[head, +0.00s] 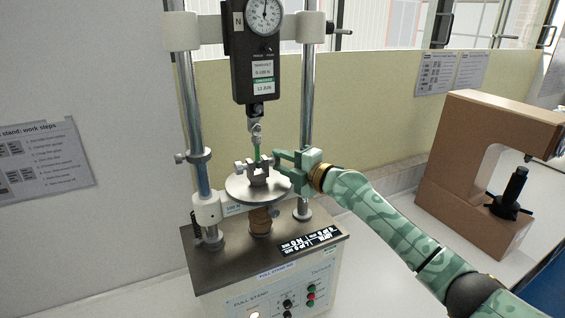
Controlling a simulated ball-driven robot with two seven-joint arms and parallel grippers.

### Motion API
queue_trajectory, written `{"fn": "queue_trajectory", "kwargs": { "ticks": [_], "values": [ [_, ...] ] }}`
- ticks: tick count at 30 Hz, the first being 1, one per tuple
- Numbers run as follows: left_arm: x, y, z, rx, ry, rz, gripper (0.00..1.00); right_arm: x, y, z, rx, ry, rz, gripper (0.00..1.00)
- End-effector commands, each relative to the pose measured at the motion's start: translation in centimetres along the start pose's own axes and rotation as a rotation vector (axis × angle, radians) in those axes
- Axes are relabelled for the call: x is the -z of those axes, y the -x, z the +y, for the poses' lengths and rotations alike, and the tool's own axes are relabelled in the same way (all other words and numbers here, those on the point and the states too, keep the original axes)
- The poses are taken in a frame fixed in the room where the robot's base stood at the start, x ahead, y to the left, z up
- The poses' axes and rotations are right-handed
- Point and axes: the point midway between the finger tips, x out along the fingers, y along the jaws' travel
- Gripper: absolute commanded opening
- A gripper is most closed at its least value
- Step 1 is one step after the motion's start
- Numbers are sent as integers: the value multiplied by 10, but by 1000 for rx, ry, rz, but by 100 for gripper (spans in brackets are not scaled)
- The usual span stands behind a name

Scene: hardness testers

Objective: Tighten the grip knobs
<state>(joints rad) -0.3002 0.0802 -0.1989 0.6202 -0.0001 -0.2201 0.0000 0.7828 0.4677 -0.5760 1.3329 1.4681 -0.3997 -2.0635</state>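The pull stand (265,250) stands on the bench with a dial gauge (264,17) on its dark upper body. A small metal upper grip (256,131) hangs below the gauge. A thin green strip (257,153) runs from it down to the lower grip (259,175) on a round metal plate (240,189). A small knob (239,167) shows on the lower grip's left side. My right gripper (279,162) is at the lower grip's right side, its green fingers apart. The knob there is partly hidden, and contact is unclear. My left gripper is out of view.
Two upright columns (307,120) flank the grips. A control panel with buttons (288,300) is on the stand's front. A brown C-shaped tester (450,190) with a black spindle (511,190) stands at right. Bare bench lies between.

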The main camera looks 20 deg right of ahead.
Motion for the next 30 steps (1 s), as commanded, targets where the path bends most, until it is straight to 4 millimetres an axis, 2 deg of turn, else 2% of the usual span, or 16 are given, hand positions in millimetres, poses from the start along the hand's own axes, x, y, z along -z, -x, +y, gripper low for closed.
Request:
{"fn": "queue_trajectory", "kwargs": {
  "ticks": [5,11,18,30],
  "values": [
    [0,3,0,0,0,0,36,0,0,0,11,-2,1,5],
    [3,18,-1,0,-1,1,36,0,0,5,76,-26,0,5],
    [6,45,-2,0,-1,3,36,0,0,10,229,-89,-1,5],
    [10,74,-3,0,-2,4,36,0,-2,12,479,-196,0,5]
  ]
}}
